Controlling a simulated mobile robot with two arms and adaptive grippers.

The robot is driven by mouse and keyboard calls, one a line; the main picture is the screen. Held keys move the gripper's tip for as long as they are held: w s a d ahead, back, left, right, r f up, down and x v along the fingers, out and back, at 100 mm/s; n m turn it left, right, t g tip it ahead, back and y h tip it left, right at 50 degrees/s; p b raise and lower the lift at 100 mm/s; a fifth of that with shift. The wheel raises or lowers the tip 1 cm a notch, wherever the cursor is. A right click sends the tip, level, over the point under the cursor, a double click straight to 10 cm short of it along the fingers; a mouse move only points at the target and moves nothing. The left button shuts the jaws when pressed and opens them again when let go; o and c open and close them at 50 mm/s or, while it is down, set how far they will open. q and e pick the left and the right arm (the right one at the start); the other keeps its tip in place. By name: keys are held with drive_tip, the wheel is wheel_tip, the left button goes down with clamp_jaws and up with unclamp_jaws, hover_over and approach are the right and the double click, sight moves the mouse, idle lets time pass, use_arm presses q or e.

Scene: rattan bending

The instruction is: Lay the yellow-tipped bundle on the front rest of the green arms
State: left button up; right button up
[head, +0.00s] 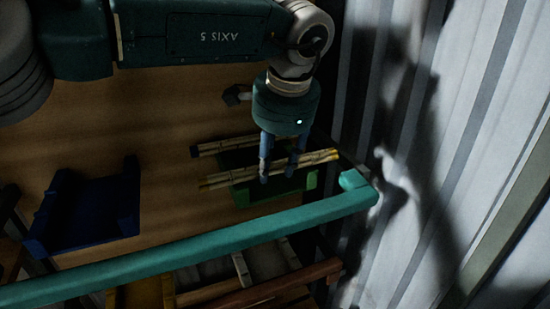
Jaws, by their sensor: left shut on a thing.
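The yellow-tipped bundle (222,181) is a set of pale canes with yellow ends, lying nearly level from left to right. My left gripper (277,174) points down and is shut on it near its middle. The bundle is over the front part of the green arms (303,184). I cannot tell whether it touches them or hangs just above. A second bundle with a dark end (222,146) lies behind it across the back of the green arms, partly hidden by the gripper. My right gripper is out of view.
A dark blue holder (90,208) stands on the left of the brown surface. A long teal bar (200,246) crosses in front of the green arms. Below it are a yellow piece (142,295) and a reddish-brown bar (285,284). A corrugated wall (460,110) closes the right side.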

use_arm(q)
drive_tip(key=shift+f, duration=0.1)
drive_tip(key=o, duration=1.3)
drive_tip(key=shift+r, duration=0.25)
drive_tip(key=s+d+r+b, duration=0.1)
drive_tip(key=s+b, duration=0.2)
drive_tip(key=s, duration=0.1)
drive_tip(key=s+d+r+b, duration=0.2)
drive_tip(key=s+b, duration=0.2)
drive_tip(key=s+d+r+b, duration=0.1)
drive_tip(key=s+b, duration=0.3)
drive_tip(key=s, duration=0.1)
drive_tip(key=shift+d+r, duration=0.3)
drive_tip(key=shift+d, duration=0.05)
